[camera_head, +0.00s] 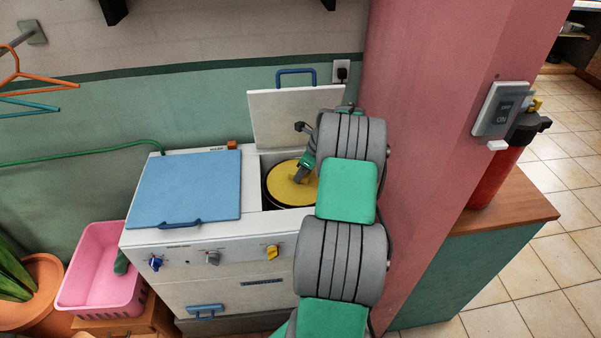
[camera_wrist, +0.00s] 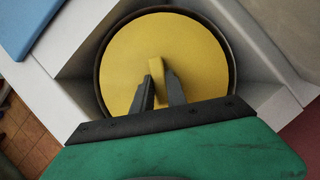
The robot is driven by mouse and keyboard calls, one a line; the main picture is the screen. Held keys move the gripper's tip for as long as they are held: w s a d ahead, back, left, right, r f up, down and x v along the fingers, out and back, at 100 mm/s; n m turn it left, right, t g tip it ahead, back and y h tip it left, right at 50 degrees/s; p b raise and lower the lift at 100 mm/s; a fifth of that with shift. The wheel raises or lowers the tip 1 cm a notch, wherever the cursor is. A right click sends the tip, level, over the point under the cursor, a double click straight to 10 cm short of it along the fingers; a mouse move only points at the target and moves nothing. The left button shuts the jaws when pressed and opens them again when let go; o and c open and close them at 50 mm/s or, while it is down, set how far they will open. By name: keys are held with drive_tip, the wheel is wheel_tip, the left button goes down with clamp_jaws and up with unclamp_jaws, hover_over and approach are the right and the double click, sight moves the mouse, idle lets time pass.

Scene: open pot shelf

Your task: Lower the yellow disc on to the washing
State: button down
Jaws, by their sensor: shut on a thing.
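The yellow disc (camera_head: 285,186) is round, with a raised yellow grip bar in its middle. It lies flat within the dark round rim of the drum in the right-hand well of the white washing machine (camera_head: 225,240). The wrist view shows the disc (camera_wrist: 200,60) filling most of the drum mouth, with a narrow dark gap around it. My gripper (camera_wrist: 158,86) is shut on the disc's grip bar from above. In the head view my gripper (camera_head: 300,176) is partly hidden by my arm. The washing is hidden beneath the disc. I cannot tell whether the disc touches it.
The white hinged lid (camera_head: 290,118) stands open behind the well, and a blue lid (camera_head: 188,186) covers the left side. A pink wall (camera_head: 440,120) is close on the right. A pink basket (camera_head: 98,270) stands at left.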

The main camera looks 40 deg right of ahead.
wheel_tip(320, 180, down, 14)
drive_tip(key=b, duration=0.5)
idle(0.6)
drive_tip(key=shift+f+b, duration=0.5)
drive_tip(key=shift+f, duration=0.25)
drive_tip(key=c, duration=1.3)
unclamp_jaws()
drive_tip(key=shift+o, duration=0.2)
